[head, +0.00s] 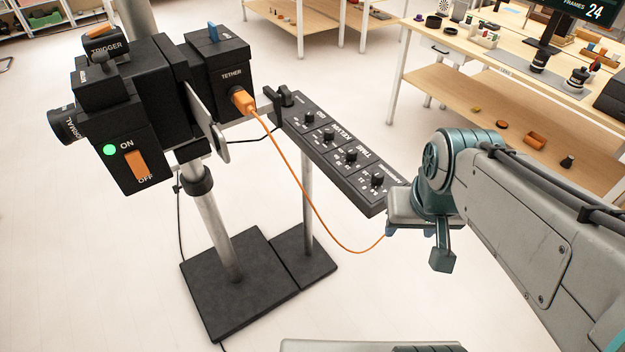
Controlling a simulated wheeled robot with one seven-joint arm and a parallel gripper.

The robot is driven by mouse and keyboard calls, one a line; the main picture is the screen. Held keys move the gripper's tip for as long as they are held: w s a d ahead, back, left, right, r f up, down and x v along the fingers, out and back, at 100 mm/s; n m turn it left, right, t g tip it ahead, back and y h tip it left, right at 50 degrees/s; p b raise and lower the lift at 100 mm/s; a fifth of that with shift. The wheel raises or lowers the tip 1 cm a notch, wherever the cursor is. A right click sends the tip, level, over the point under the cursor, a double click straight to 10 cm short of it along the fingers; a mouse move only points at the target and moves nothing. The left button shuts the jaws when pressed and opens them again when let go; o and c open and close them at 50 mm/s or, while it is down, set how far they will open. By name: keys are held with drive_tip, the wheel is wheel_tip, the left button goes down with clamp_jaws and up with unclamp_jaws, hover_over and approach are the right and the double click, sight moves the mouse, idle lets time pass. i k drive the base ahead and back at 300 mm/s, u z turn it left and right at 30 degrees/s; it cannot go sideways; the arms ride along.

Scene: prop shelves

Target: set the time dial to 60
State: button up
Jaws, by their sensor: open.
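A long black control panel (372,200) on a stand carries a row of dark knobs with white labels. The time dial (350,156) is the knob by the word TIME, between the KELVIN knob (328,135) and the knob closest to my arm (377,180). The time dial's pointer and numbers are too small to read. My gripper (414,242) is open at the panel's near right end, pointing down, with nothing visible between its fingers. It is apart from the time dial. Part of it hides the panel's end corner.
A black camera rig (166,85) with a lit green light and an orange ON/OFF switch stands left of the panel. An orange tether cable (300,190) hangs below the panel towards my gripper. Wooden shelves (465,90) with small props stand behind at right. Open floor lies around the stands.

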sight(352, 151)
drive_tip(key=k, duration=0.65)
drive_tip(key=z, duration=0.45)
drive_tip(key=i, duration=1.3)
drive_tip(key=u, duration=0.5)
